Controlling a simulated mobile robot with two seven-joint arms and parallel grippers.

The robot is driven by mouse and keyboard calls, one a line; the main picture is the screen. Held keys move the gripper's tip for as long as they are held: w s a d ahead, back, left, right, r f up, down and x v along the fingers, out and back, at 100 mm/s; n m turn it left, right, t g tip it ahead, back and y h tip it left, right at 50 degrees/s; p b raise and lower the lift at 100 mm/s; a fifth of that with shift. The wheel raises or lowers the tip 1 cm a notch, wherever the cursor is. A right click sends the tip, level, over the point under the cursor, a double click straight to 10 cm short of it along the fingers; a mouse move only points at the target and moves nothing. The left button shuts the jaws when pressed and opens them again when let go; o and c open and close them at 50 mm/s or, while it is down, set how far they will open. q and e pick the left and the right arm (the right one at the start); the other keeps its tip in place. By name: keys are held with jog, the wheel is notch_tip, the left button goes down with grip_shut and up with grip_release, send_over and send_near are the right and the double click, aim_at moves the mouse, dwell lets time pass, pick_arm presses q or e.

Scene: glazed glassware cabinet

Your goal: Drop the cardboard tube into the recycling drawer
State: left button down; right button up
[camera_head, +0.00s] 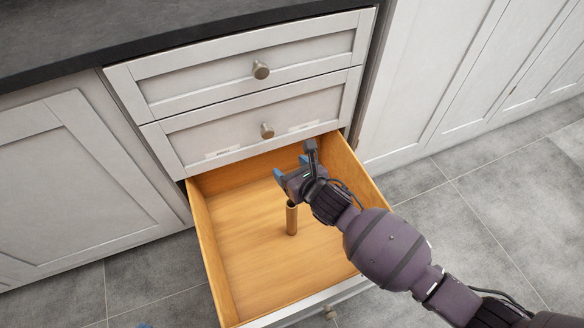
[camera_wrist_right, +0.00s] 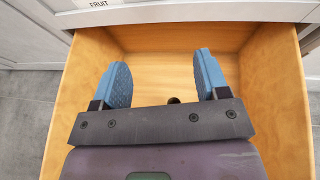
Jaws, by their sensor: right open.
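The cardboard tube (camera_head: 291,218) is a slim brown cylinder standing roughly upright inside the open wooden drawer (camera_head: 212,245), below my right gripper. In the right wrist view a small part of its dark open end (camera_wrist_right: 174,100) shows between the fingers, just above the gripper's body edge. My right gripper (camera_head: 290,168) is over the drawer, its blue fingers spread apart with nothing between the tips; they also show wide open in the right wrist view (camera_wrist_right: 162,68). A small blue patch at the bottom left edge of the head view may be a tip of my left gripper.
Two closed drawers with round knobs (camera_head: 261,70) sit above the open one. Grey tiled floor (camera_head: 480,190) is clear.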

pick_arm(q)
jog(key=p, duration=0.2)
jog(key=s+a+n+p, duration=0.1)
jog(key=p, duration=0.1)
jog(key=shift+s+r, duration=0.2)
jog(key=shift+r, duration=0.1)
pick_arm(e)
jog(key=v, duration=1)
jog(key=shift+s+d, duration=0.2)
jog(key=shift+s, duration=0.15)
pick_arm(q)
jog(key=shift+w+d+r, duration=0.1)
jog(key=shift+w+r, duration=0.05)
jog(key=shift+w, duration=0.05)
pick_arm(e)
jog(key=shift+r, duration=0.2)
